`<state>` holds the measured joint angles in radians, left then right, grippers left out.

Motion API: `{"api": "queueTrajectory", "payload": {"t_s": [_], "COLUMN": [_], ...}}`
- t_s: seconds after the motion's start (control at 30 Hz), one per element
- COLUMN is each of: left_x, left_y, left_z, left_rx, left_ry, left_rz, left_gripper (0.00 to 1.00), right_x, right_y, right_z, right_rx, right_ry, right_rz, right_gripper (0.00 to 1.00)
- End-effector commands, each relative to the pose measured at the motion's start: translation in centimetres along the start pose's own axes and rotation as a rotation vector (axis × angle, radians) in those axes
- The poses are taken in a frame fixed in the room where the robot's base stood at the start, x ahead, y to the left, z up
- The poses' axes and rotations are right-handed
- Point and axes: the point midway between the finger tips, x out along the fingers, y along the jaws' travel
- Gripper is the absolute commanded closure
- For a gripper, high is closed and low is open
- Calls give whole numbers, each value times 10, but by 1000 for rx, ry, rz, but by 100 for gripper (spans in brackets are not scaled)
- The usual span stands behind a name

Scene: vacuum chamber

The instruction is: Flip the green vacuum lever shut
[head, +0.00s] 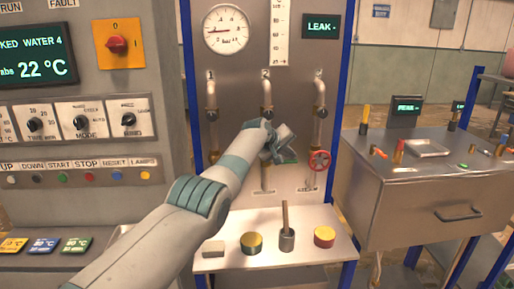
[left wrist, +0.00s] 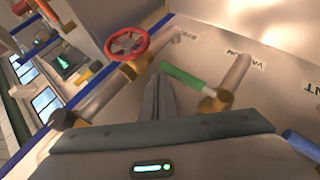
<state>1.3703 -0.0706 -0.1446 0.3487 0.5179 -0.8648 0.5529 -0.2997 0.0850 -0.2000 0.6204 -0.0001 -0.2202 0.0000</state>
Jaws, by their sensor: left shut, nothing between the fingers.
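The green vacuum lever (left wrist: 186,77) shows in the left wrist view, joined to a brass valve body (left wrist: 216,102) on a pipe. It lies slantwise, its free end toward the upper left, crosswise to the pipe rather than along it. In the head view only a small green piece of it (head: 290,161) shows below my left gripper (head: 284,152), which hides the rest. My left gripper is shut and empty; its fingers (left wrist: 157,80) are close beside the lever's free end. Whether they touch it I cannot tell. My right gripper is not in view.
A red handwheel (head: 319,161) is on the pipe to the right. A pressure gauge (head: 227,29) and a LEAK display (head: 321,26) sit above. A shelf (head: 225,264) below holds several small items. A steel bench (head: 412,176) stands at the right.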

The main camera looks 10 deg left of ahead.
Motion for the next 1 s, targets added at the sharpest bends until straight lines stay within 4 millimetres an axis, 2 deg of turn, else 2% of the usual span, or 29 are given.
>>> {"api": "queueTrajectory", "payload": {"t_s": [0.47, 0.67, 0.9, 1.0], "left_x": [-2, -12, -31, -30], "left_y": [2, 10, 28, 26], "left_z": [-2, -9, -24, -20], "left_rx": [0, -1, -2, -1], "left_ry": [0, 1, 2, 2], "left_rz": [0, 0, -1, 2], "left_gripper": [100, 100, 100, 100], "right_x": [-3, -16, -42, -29], "right_y": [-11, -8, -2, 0], "right_z": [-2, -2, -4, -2], "right_rx": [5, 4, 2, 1], "right_ry": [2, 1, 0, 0], "right_rz": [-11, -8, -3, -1], "right_gripper": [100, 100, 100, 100]}}
